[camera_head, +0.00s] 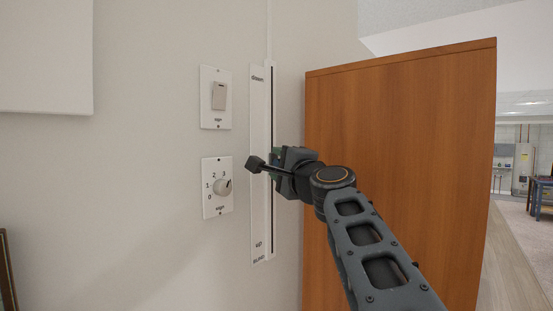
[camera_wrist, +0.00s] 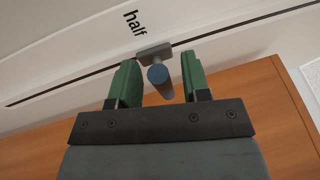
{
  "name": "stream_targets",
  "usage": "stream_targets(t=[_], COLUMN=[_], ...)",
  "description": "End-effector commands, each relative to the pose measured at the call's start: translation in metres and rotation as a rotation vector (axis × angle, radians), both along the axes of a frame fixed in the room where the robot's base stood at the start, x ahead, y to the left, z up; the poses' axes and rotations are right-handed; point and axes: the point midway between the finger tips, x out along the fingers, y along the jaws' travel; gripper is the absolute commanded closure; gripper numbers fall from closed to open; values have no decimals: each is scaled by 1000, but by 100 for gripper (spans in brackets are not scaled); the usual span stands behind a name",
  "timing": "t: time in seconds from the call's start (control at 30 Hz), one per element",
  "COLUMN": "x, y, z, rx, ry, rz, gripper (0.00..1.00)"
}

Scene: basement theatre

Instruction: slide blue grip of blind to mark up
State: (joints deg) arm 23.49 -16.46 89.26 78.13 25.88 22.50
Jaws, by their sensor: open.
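The blue grip (camera_wrist: 160,76) is a short blue-grey peg on a grey slider (camera_wrist: 153,51), set at the slot beside the word "half". In the wrist view it stands between the green fingers of my gripper (camera_wrist: 160,88), which is open, with a gap on each side of the grip. In the head view my gripper (camera_head: 272,163) is at mid-height of the white blind strip (camera_head: 259,210) and hides the grip and the "half" mark. The "down" mark (camera_head: 258,78) is near the strip's top, and the "up" mark (camera_head: 259,244) is near its bottom, above the label "blind".
A light switch (camera_head: 218,96) and a numbered knob plate (camera_head: 217,188) are on the wall left of the strip. A tall wooden cabinet (camera_head: 400,130) stands close on the right. The slot below my gripper looks clear.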

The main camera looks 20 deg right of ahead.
Motion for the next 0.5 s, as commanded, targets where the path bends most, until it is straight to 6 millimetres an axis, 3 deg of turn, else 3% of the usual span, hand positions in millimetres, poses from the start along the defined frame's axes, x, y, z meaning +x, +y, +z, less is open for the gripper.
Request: stream_targets(t=[0.37, 0.5], x=[0, 0], y=[-7, -6], z=[1, 1], rx=[0, 0], ry=[0, 0], rz=[-14, -14], gripper=[57, 69])
